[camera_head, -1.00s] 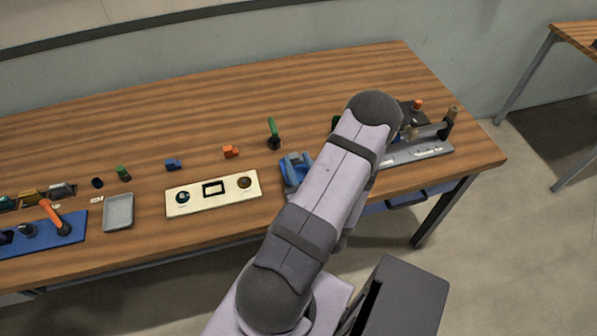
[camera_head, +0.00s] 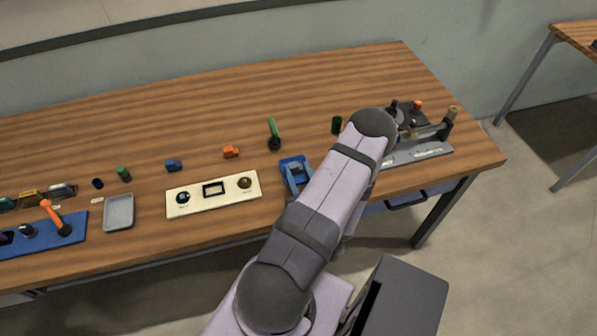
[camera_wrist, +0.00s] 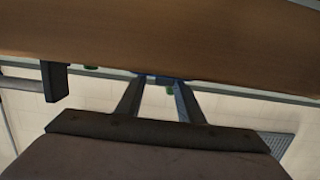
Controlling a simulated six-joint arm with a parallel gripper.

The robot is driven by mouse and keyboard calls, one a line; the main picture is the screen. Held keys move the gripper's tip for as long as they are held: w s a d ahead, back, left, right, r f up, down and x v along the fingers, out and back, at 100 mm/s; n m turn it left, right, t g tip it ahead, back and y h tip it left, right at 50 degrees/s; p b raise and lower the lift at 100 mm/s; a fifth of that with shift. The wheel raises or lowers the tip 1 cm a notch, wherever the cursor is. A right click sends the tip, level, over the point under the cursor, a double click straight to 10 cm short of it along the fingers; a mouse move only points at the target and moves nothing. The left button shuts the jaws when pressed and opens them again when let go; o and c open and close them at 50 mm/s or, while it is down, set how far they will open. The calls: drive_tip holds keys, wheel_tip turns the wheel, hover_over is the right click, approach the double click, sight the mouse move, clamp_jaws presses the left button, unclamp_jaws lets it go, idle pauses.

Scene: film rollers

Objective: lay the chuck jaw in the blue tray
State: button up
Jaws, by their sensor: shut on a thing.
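The blue tray (camera_head: 285,163) is near the front edge of the table, partly behind my forearm. A grey-blue shape shows inside its rim; I cannot tell whether it is the chuck jaw or part of my gripper. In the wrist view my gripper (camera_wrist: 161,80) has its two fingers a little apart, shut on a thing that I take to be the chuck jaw. The held thing is hardly visible, with only a small blue patch at the fingertips.
A cream panel (camera_head: 215,203) lies left of the blue tray, with a grey tray (camera_head: 119,213) beyond it. A green-handled thing (camera_head: 274,134) and an orange block (camera_head: 231,152) stand behind. A grey fixture (camera_head: 420,153) is at right. The back of the table is clear.

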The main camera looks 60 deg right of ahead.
drive_tip(key=shift+f, duration=0.1)
drive_tip(key=o, duration=1.2)
drive_tip(key=shift+r, duration=0.2)
drive_tip(key=shift+s+a+f, duration=0.15)
drive_tip(key=shift+s, duration=0.05)
drive_tip(key=shift+b+v, duration=0.75)
drive_tip(key=shift+v, duration=1.75)
drive_tip(key=shift+w, duration=0.1)
